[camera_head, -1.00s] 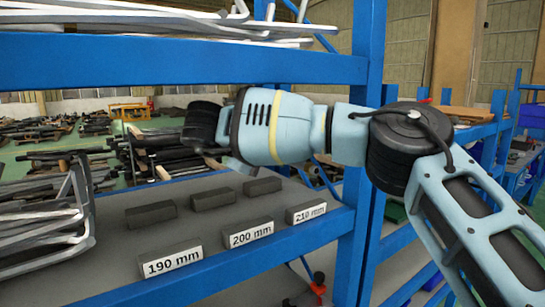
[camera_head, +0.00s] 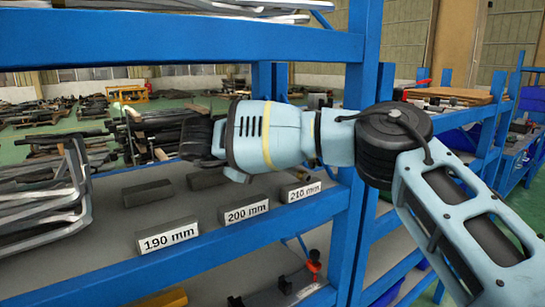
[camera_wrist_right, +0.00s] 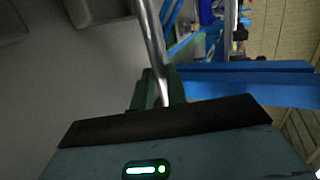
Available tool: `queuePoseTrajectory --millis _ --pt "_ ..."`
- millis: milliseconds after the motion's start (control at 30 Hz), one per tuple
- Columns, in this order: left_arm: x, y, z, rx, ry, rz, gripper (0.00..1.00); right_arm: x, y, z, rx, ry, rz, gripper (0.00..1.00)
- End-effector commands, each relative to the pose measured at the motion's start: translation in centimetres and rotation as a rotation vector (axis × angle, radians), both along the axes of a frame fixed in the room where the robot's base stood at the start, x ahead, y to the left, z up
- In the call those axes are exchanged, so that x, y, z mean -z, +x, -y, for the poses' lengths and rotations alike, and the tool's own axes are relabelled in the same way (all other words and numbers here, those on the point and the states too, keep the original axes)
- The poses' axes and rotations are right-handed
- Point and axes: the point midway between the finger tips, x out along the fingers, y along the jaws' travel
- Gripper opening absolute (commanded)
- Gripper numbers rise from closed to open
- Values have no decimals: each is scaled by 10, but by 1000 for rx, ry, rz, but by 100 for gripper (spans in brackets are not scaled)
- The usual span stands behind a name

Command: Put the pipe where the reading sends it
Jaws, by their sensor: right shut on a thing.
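The pipe (camera_wrist_right: 152,45) is a shiny metal tube in the right wrist view, held in my right gripper (camera_wrist_right: 157,88). In the head view my right gripper (camera_head: 192,140) is over the shelf, pointing left; its fingers and the pipe cannot be made out there. Three labelled places stand on the shelf (camera_head: 120,222): the 190 mm block (camera_head: 168,238), the 200 mm block (camera_head: 246,212) and the 210 mm block (camera_head: 300,191). Dark blocks stand behind them, such as this one (camera_head: 147,193) behind 190 mm. My left gripper is not in view.
A blue upright (camera_head: 358,180) stands right of the labels, close to my right arm. A blue beam (camera_head: 170,50) crosses above the arm. Bent metal frames (camera_head: 45,205) stand at the shelf's left. A lower level holds a red and black device (camera_head: 313,265).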

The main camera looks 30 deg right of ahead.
Motion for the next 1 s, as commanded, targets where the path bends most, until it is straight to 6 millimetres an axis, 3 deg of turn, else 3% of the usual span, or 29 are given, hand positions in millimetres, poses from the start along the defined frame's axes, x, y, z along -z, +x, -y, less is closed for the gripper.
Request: queuePoseTrajectory --millis 267,300,500,800,1000 --pt "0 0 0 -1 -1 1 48 0 0 0 0 -1 2 0" --pt "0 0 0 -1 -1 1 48 0 0 0 0 -1 2 16" --pt "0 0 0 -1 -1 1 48 0 0 0 0 -1 2 40" --pt "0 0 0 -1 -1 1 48 0 0 -3 -2 0 0 40" --pt "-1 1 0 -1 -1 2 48 -11 -5 -24 -5 -2 2 40"
